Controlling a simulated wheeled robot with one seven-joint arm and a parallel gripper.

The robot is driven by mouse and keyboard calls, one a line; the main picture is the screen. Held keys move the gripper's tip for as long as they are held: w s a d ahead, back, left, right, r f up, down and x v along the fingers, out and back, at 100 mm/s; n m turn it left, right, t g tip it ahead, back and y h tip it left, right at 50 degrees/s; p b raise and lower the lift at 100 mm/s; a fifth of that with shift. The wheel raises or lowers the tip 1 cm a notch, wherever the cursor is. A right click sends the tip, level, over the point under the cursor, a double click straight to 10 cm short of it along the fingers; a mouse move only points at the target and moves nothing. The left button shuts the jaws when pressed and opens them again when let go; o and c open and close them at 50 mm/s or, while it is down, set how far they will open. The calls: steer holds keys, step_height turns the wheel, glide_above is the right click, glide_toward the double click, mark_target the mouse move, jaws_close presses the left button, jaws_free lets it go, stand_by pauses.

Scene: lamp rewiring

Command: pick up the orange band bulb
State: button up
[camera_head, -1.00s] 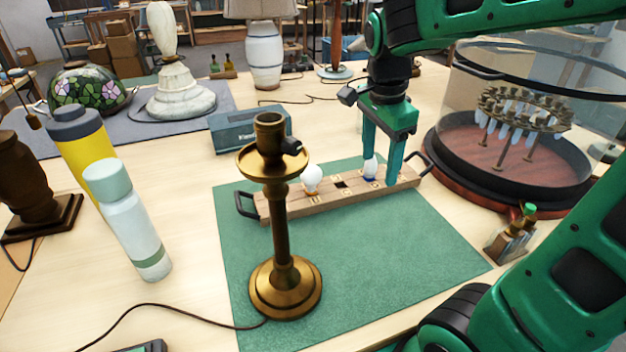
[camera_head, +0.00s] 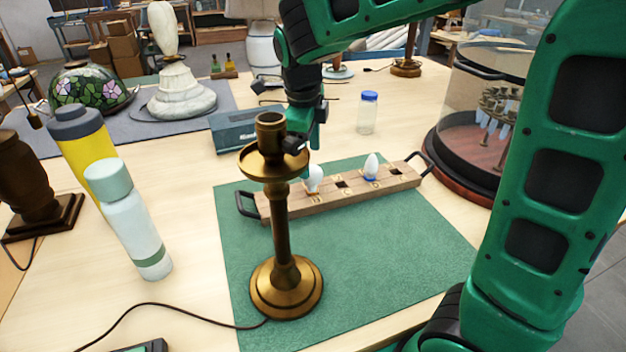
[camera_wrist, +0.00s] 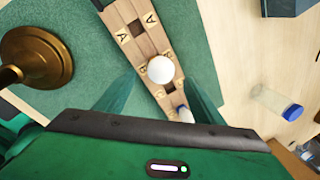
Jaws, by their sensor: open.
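The orange band bulb (camera_head: 315,180) stands upright in the wooden bulb rack, its round white globe showing beside my fingers in the head view. In the wrist view its white globe (camera_wrist: 161,69) sits between my two fingers, and its band is hidden under the globe. My gripper (camera_head: 306,165) is open, pointing down at the bulb and partly hidden by the brass lamp. In the wrist view my gripper (camera_wrist: 158,82) has a finger on either side of the globe; I cannot tell whether they touch it.
The rack (camera_head: 400,181) also holds a blue-banded bulb (camera_head: 371,167) to the right. The brass lamp (camera_head: 281,240) stands in front, close to my gripper. A blue-lidded jar (camera_head: 367,113) stands behind the rack. The green mat (camera_head: 390,260) is clear in front.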

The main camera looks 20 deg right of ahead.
mark_target(312, 183)
steer(key=shift+x, duration=3)
steer(key=shift+w, duration=0.2)
steer(key=c, duration=1.1)
